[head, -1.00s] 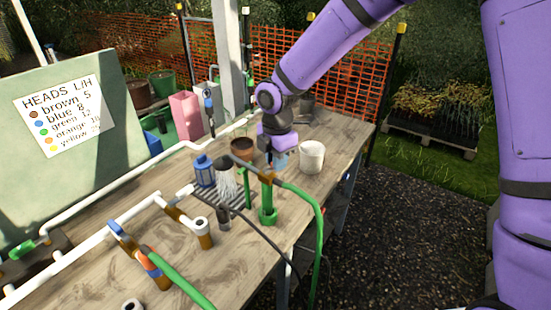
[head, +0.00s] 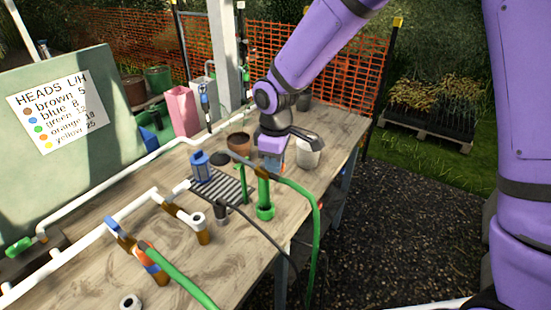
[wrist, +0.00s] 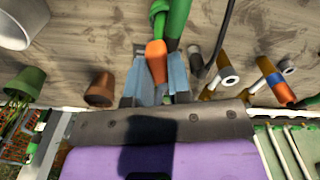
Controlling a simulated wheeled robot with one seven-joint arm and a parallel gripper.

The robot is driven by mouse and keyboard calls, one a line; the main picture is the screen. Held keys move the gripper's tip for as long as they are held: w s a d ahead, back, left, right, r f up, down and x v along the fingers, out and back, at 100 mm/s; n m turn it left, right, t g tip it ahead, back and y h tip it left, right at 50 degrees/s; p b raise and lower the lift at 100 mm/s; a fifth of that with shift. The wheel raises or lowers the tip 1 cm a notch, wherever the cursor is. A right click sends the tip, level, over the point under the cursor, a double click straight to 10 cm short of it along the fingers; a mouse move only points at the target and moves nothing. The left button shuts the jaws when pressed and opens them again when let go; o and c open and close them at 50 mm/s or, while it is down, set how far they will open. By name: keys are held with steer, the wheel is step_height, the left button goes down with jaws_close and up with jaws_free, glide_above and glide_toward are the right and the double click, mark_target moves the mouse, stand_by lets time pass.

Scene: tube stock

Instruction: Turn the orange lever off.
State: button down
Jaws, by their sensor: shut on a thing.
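The orange lever (wrist: 156,58) lies between the two grey-blue fingers of my gripper (wrist: 158,74) in the wrist view. The fingers are shut on it. Its far end meets green pipework (wrist: 176,24). In the head view my gripper (head: 272,162) is at the top of the green standpipe (head: 264,193) and mostly hides the lever there. A dark spray head (head: 220,159) hangs left of the standpipe, over a slatted grate (head: 226,187). No water shows under the spray head.
A white pot (head: 308,153) stands close right of my gripper, and a brown pot (head: 239,144) behind it to the left. A green hose (head: 315,225) drops over the table's front edge. White pipes (head: 95,228) run along the left.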

steer(key=shift+s+a+m, duration=0.15)
steer(key=shift+s+m, duration=0.05)
steer(key=shift+m, duration=0.7)
steer(key=shift+s+a+m, duration=0.1)
steer(key=shift+s+m, duration=0.1)
steer(key=shift+m, duration=0.7)
steer(key=c, duration=1)
jaws_free()
steer(key=shift+c, duration=0.2)
step_height(320, 180, up, 11)
steer(key=shift+f, duration=0.15)
